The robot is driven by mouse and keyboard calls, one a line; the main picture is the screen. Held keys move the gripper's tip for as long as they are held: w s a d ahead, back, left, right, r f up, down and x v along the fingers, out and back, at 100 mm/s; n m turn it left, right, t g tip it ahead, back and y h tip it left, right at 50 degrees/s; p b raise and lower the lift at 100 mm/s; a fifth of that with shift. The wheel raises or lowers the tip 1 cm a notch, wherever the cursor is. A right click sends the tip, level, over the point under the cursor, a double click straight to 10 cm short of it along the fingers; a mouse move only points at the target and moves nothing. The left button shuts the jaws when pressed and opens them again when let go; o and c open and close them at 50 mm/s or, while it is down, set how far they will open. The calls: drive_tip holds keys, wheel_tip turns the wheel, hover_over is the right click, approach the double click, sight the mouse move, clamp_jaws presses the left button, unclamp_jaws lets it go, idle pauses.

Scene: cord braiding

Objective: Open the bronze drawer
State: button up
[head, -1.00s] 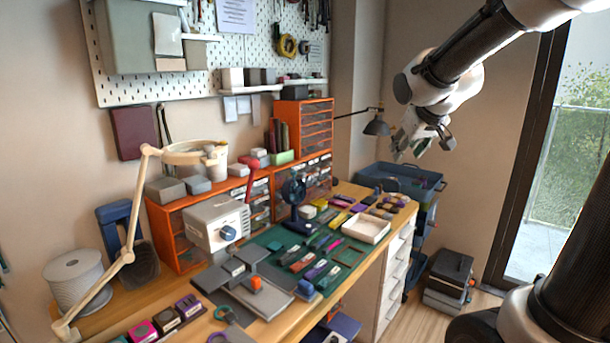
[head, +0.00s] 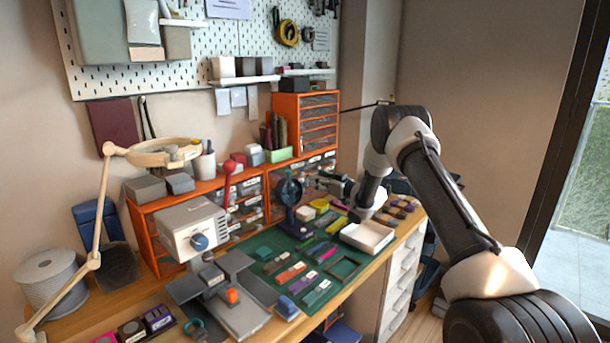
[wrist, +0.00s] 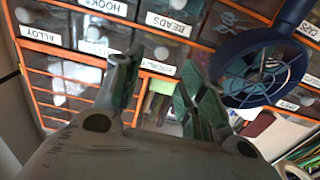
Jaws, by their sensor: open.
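The orange-framed cabinet (head: 262,178) of small clear drawers stands at the back of the bench, and its labelled drawer fronts fill the top of the wrist view. Labels there read HOOKS, BEADS, ALLOY and CAPS. A partly covered label (wrist: 158,67) shows beside the left finger; I cannot read it surely, so I cannot tell which drawer is the bronze one. My gripper (wrist: 163,95) is open and empty, its fingers pointing at the drawer fronts. In the head view my gripper (head: 328,183) is small, close in front of the cabinet's right part.
A dark blue round fan-like thing (wrist: 262,68) stands close to the right finger; it also shows in the head view (head: 289,190). A white tray (head: 367,236) sits below my wrist. The green mat (head: 290,262) holds several small items. A taller orange cabinet (head: 306,122) stands above.

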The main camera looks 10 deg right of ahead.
sight(303, 174)
drive_tip(key=x, duration=0.7)
drive_tip(key=shift+w+a+f, duration=0.15)
drive_tip(key=shift+w+a, duration=0.1)
drive_tip(key=shift+w, duration=0.05)
clamp_jaws()
